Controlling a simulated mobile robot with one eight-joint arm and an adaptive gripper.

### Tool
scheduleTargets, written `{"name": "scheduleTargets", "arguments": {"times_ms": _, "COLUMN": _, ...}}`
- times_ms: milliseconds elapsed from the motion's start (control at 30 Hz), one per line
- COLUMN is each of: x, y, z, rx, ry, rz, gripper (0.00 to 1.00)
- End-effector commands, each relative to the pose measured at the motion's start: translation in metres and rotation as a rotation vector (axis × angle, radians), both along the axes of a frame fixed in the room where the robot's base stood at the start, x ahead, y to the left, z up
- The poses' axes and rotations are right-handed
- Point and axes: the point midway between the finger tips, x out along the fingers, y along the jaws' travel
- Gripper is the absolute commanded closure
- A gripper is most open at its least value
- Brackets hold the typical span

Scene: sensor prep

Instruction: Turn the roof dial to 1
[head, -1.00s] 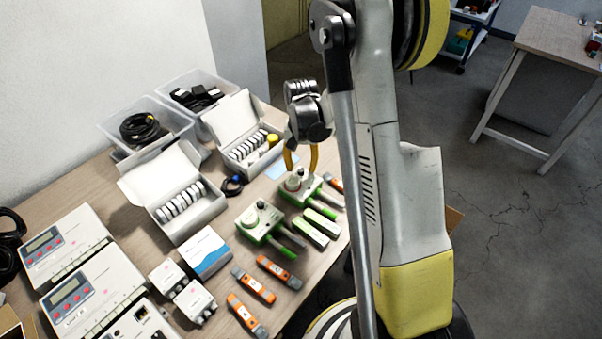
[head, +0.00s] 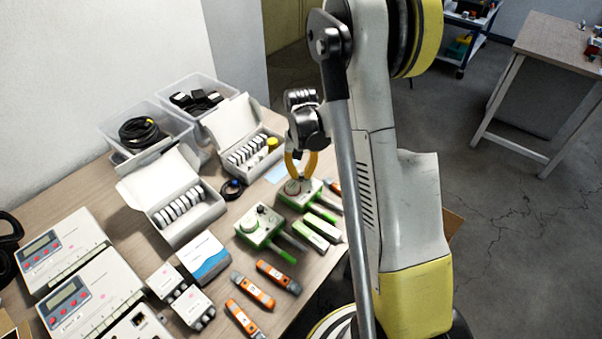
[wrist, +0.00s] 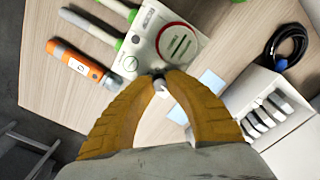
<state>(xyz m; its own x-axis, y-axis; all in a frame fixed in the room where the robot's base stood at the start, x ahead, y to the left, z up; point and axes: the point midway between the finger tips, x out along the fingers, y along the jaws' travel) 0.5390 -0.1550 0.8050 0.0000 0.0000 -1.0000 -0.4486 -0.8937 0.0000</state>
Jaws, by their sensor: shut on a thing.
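Two white and green sensor units stand on the table, a near one (head: 258,227) and a far one (head: 296,199). My gripper (head: 301,177) has its yellow fingers over the far unit. In the wrist view this unit (wrist: 153,33) shows a round red-ringed face (wrist: 178,42) and a small round slotted mark (wrist: 130,63). My fingertips (wrist: 160,76) meet on a small grey knob (wrist: 160,84) at the unit's edge. The fingers hide most of the knob, so its pointer and any number beside it cannot be read.
Open white boxes (head: 180,214), clear bins (head: 151,129) and a coiled black cable (head: 233,188) stand behind. Grey controllers (head: 62,250) fill the left.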

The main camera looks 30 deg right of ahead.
Motion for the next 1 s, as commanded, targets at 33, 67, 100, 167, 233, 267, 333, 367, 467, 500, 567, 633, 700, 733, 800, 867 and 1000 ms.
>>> {"name": "scheduleTargets", "arguments": {"times_ms": 33, "x": 0.000, "y": 0.000, "z": 0.000, "rx": 0.000, "ry": 0.000, "rz": 0.037, "gripper": 1.00}}
{"name": "scheduleTargets", "arguments": {"times_ms": 67, "x": 0.000, "y": 0.000, "z": 0.000, "rx": 0.000, "ry": 0.000, "rz": 0.055, "gripper": 1.00}}
{"name": "scheduleTargets", "arguments": {"times_ms": 100, "x": 0.000, "y": 0.000, "z": 0.000, "rx": 0.000, "ry": 0.000, "rz": 0.073, "gripper": 1.00}}
{"name": "scheduleTargets", "arguments": {"times_ms": 167, "x": 0.000, "y": 0.000, "z": 0.000, "rx": 0.000, "ry": 0.000, "rz": 0.088, "gripper": 1.00}}
{"name": "scheduleTargets", "arguments": {"times_ms": 233, "x": 0.000, "y": 0.000, "z": 0.000, "rx": 0.000, "ry": 0.000, "rz": 0.091, "gripper": 1.00}}
{"name": "scheduleTargets", "arguments": {"times_ms": 267, "x": 0.000, "y": 0.000, "z": 0.000, "rx": 0.000, "ry": 0.000, "rz": 0.090, "gripper": 1.00}}
{"name": "scheduleTargets", "arguments": {"times_ms": 333, "x": 0.000, "y": 0.000, "z": 0.000, "rx": 0.000, "ry": 0.000, "rz": 0.089, "gripper": 1.00}}
{"name": "scheduleTargets", "arguments": {"times_ms": 367, "x": 0.000, "y": 0.000, "z": 0.000, "rx": 0.000, "ry": 0.000, "rz": 0.089, "gripper": 1.00}}
{"name": "scheduleTargets", "arguments": {"times_ms": 467, "x": 0.000, "y": 0.000, "z": 0.000, "rx": 0.000, "ry": 0.000, "rz": 0.089, "gripper": 0.67}}
{"name": "scheduleTargets", "arguments": {"times_ms": 500, "x": 0.000, "y": 0.000, "z": 0.000, "rx": 0.000, "ry": 0.000, "rz": 0.088, "gripper": 0.59}}
{"name": "scheduleTargets", "arguments": {"times_ms": 567, "x": 0.000, "y": 0.000, "z": 0.000, "rx": 0.000, "ry": 0.000, "rz": 0.088, "gripper": 0.59}}
{"name": "scheduleTargets", "arguments": {"times_ms": 633, "x": 0.000, "y": 0.000, "z": 0.000, "rx": 0.000, "ry": 0.000, "rz": 0.088, "gripper": 0.59}}
{"name": "scheduleTargets", "arguments": {"times_ms": 700, "x": 0.000, "y": 0.000, "z": 0.000, "rx": 0.000, "ry": 0.000, "rz": 0.088, "gripper": 0.59}}
{"name": "scheduleTargets", "arguments": {"times_ms": 733, "x": 0.000, "y": 0.000, "z": 0.000, "rx": 0.000, "ry": 0.000, "rz": 0.088, "gripper": 0.59}}
{"name": "scheduleTargets", "arguments": {"times_ms": 800, "x": 0.000, "y": 0.000, "z": 0.001, "rx": 0.000, "ry": 0.000, "rz": 0.088, "gripper": 0.59}}
{"name": "scheduleTargets", "arguments": {"times_ms": 867, "x": 0.000, "y": 0.000, "z": 0.005, "rx": 0.000, "ry": 0.000, "rz": 0.088, "gripper": 0.59}}
{"name": "scheduleTargets", "arguments": {"times_ms": 1000, "x": 0.000, "y": 0.000, "z": 0.026, "rx": 0.000, "ry": 0.000, "rz": 0.088, "gripper": 0.59}}
